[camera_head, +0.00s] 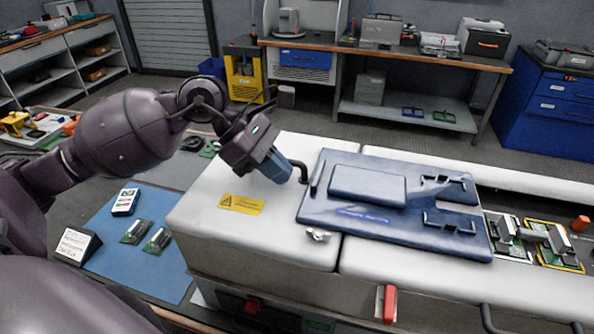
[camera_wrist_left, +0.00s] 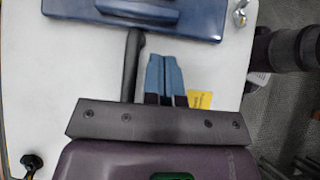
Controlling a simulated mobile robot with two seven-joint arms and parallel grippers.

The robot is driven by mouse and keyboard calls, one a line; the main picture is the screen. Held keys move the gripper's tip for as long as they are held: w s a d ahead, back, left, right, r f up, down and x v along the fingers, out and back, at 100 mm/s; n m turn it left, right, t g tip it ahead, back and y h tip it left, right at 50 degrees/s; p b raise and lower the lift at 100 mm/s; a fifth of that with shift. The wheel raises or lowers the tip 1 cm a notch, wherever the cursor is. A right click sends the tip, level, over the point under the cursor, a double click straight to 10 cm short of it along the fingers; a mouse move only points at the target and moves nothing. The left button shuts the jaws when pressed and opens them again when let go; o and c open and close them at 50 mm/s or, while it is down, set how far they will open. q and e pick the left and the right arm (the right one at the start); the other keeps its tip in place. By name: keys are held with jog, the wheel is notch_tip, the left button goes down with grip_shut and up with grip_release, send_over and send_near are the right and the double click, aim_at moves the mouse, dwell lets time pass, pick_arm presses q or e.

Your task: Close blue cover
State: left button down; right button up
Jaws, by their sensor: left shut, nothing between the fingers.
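The blue cover (camera_head: 415,207) lies flat on top of the white cabinet (camera_head: 200,215), with a raised panel and two bracket-like cutouts on its right side. Part of it shows at the top of the left wrist view (camera_wrist_left: 205,20). My left gripper (camera_head: 284,174) is above the white cabinet top, just left of the cover's left edge and apart from it. Its blue fingers are together and empty; they also show in the left wrist view (camera_wrist_left: 163,62). A black curved handle or hose (camera_head: 302,170) is beside the fingertips. My right gripper is not in view.
Circuit boards (camera_head: 545,243) sit right of the cover. A small metal latch (camera_head: 318,235) is at the cover's lower left. A red handle (camera_head: 389,304) is on the cabinet front. A blue mat (camera_head: 105,238) with small modules lies left.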

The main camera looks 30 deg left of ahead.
pick_arm(q)
jog(key=d, duration=0.2)
jog(key=shift+w+d+r, duration=0.2)
jog(key=shift+w+d, duration=0.1)
jog(key=shift+w, duration=0.05)
jog(key=shift+d, duration=0.25)
jog(key=shift+w+f, duration=0.1)
